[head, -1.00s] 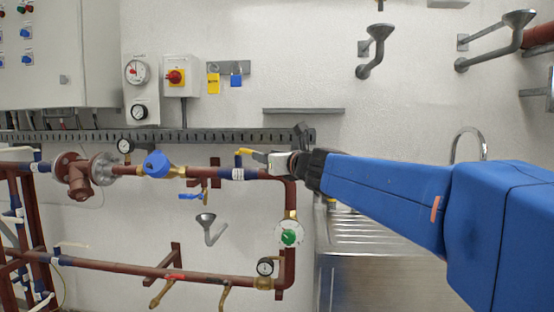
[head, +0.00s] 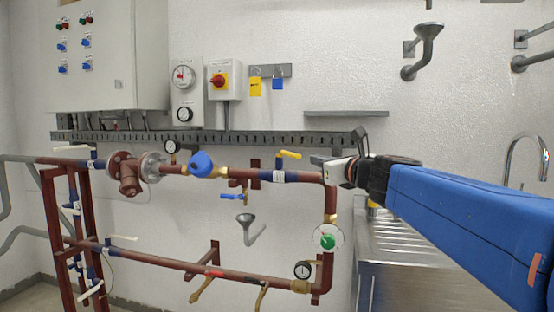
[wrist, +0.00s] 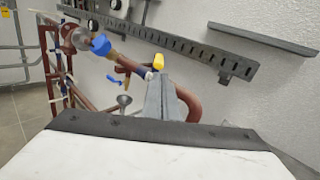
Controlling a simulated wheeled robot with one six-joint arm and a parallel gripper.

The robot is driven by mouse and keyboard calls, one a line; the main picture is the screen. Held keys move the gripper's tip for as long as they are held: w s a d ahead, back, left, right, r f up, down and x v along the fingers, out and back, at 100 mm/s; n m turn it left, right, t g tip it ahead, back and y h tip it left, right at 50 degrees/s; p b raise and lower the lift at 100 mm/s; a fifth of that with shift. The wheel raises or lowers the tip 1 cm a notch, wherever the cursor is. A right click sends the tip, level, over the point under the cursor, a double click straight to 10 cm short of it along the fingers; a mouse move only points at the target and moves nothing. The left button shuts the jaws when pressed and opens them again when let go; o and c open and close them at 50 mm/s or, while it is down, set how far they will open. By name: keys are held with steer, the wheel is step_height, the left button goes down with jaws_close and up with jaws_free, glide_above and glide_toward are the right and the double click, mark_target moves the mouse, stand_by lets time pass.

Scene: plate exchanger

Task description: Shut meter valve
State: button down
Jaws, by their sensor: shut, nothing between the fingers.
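A blue round meter (head: 201,164) sits in the upper red-brown pipe. It also shows in the wrist view (wrist: 100,44). To its right, a valve with a yellow lever (head: 289,154) sits on the same pipe; the lever lies nearly along the pipe, slightly tilted. My gripper (head: 314,160) is shut and empty, just right of the yellow lever in the head view, with a small gap between them. In the wrist view the yellow lever (wrist: 158,62) shows just beyond my fingertips (wrist: 158,80). A blue lever (head: 232,196) hangs below the pipe. Which valve is the meter's is not labelled.
A green-faced round fitting (head: 327,239) is on the vertical pipe, and a gauge (head: 303,270) is below. A slotted rail (head: 230,138) runs along the wall behind. A steel sink (head: 400,240) stands at right. A grey funnel (head: 246,220) hangs under the pipe.

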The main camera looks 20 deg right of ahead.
mark_target(287, 155)
steer(key=w+d+n+y, duration=0.4)
steer(key=d+n, duration=0.5)
steer(key=n, duration=1)
steer(key=w+a, duration=0.6)
steer(key=w, duration=0.4)
steer(key=shift+f+g, duration=0.25)
steer(key=shift+g, duration=0.05)
steer(key=shift+a, duration=0.1)
